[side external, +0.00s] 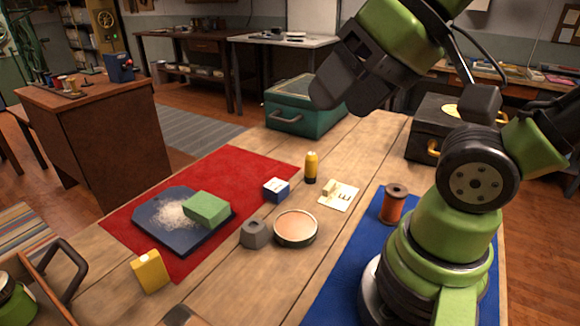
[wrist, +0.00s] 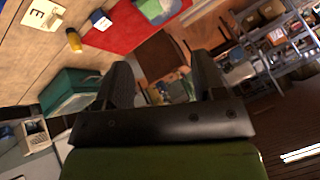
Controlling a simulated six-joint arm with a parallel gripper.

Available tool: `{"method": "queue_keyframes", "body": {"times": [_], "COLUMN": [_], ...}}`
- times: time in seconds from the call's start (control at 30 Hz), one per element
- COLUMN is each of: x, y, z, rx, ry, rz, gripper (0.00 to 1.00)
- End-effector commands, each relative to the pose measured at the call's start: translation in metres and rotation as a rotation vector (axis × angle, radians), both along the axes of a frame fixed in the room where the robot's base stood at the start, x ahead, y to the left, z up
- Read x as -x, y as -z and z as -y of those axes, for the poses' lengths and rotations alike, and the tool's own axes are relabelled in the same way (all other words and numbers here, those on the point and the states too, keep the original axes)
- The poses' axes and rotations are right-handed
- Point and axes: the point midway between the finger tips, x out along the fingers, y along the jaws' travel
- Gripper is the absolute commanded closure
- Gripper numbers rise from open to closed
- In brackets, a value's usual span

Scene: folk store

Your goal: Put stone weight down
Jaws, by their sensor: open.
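The stone weight (side external: 255,234) looks like a small grey faceted block with a dark hollow in its top. It rests on the bare wood of the table, just left of a round tin (side external: 295,229) with a pale orange top. My gripper (side external: 326,92) is high above the far part of the table, well apart from the weight. In the wrist view my gripper (wrist: 163,85) shows two dark fingers spread apart with nothing between them. The weight does not show in the wrist view.
A red mat (side external: 234,165) bears a blue tray (side external: 190,238) with a green block (side external: 207,209). A yellow box (side external: 149,271), blue-white cube (side external: 276,190), yellow bottle (side external: 311,168), letter card (side external: 338,196) and spool (side external: 395,204) stand around. A teal toolbox (side external: 305,106) is behind.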

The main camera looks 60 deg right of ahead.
Motion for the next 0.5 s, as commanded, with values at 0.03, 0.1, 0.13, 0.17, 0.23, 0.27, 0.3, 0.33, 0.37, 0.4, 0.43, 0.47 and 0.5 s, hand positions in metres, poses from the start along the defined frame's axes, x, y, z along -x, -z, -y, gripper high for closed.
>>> {"method": "queue_keyframes", "body": {"times": [0.03, 0.1, 0.13, 0.17, 0.23, 0.27, 0.3, 0.33, 0.37, 0.4, 0.43, 0.47, 0.5], "x": [0.0, 0.0, 0.0, 0.0, 0.0, -0.001, -0.002, -0.004, -0.006, -0.011, -0.016, -0.022, -0.03], "y": [0.0, 0.0, 0.0, 0.0, 0.0, 0.0, 0.0, 0.0, 0.001, 0.002, 0.003, 0.004, 0.006], "z": [0.0, 0.0, 0.0, 0.0, 0.0, 0.0, 0.0, 0.0, 0.001, 0.001, 0.002, 0.002, 0.003], "rx": [0.0, 0.001, 0.001, 0.001, 0.001, 0.002, 0.003, 0.006, 0.01, 0.018, 0.026, 0.035, 0.05], "ry": [0.0, -0.001, -0.001, -0.001, -0.001, -0.001, -0.003, -0.004, -0.007, -0.011, -0.016, -0.022, -0.031], "rz": [0.0, 0.0, 0.0, 0.0, 0.0, -0.001, -0.005, -0.01, -0.019, -0.034, -0.049, -0.065, -0.091], "gripper": [0.37, 0.37, 0.37, 0.37, 0.37, 0.37, 0.37, 0.37, 0.37, 0.37, 0.37, 0.37, 0.37]}}
